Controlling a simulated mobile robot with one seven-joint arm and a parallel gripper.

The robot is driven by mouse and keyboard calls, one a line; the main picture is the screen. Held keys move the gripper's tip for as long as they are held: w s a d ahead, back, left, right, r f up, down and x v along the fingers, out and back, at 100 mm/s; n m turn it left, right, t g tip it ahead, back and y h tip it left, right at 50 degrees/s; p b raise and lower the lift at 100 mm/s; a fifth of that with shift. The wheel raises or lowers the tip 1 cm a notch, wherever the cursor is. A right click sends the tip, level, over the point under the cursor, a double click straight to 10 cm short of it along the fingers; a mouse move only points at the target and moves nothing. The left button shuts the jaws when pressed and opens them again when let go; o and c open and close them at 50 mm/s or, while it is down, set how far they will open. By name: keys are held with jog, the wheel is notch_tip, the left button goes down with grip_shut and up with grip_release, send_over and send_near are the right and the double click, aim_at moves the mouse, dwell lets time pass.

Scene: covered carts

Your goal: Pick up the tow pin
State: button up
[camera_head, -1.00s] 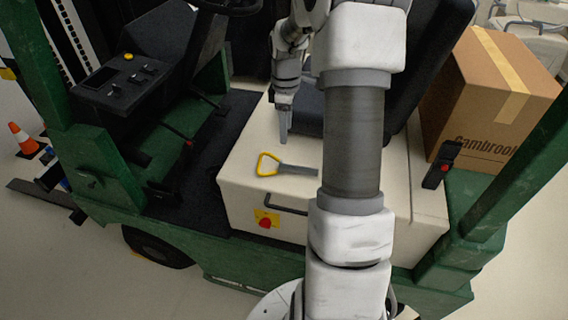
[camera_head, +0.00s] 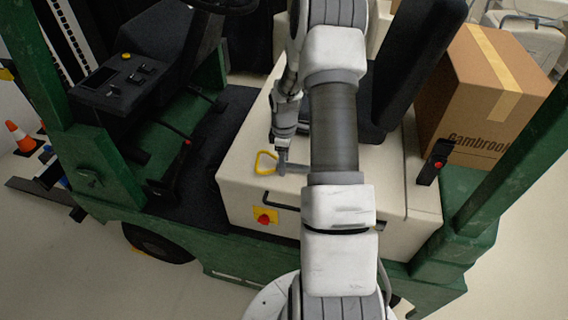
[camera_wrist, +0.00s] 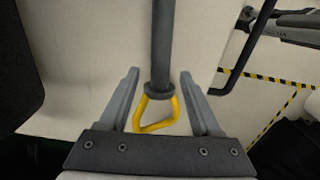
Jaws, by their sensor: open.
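The tow pin (camera_head: 294,168) lies flat on the cream seat base of a green forklift in the head view, its yellow loop handle toward the left. In the wrist view, the grey shaft of the tow pin (camera_wrist: 162,45) runs up from a dark collar and its yellow handle sits between my fingers. My gripper (camera_head: 282,165) is over the pin near the handle in the head view. In the wrist view my gripper (camera_wrist: 160,80) is open, one finger on each side of the pin, with visible gaps. My forearm hides the pin's far end in the head view.
The cream seat base (camera_head: 245,190) has a dark bar handle (camera_head: 283,200) and a red knob on a yellow plate (camera_head: 264,215) on its front. A black seat (camera_head: 415,65) and a cardboard box (camera_head: 485,95) stand to the right. The control console (camera_head: 130,75) is at left.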

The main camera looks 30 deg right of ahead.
jog(key=shift+f, duration=0.25)
grip_shut()
jog(key=shift+r, duration=0.1)
dwell(1.2)
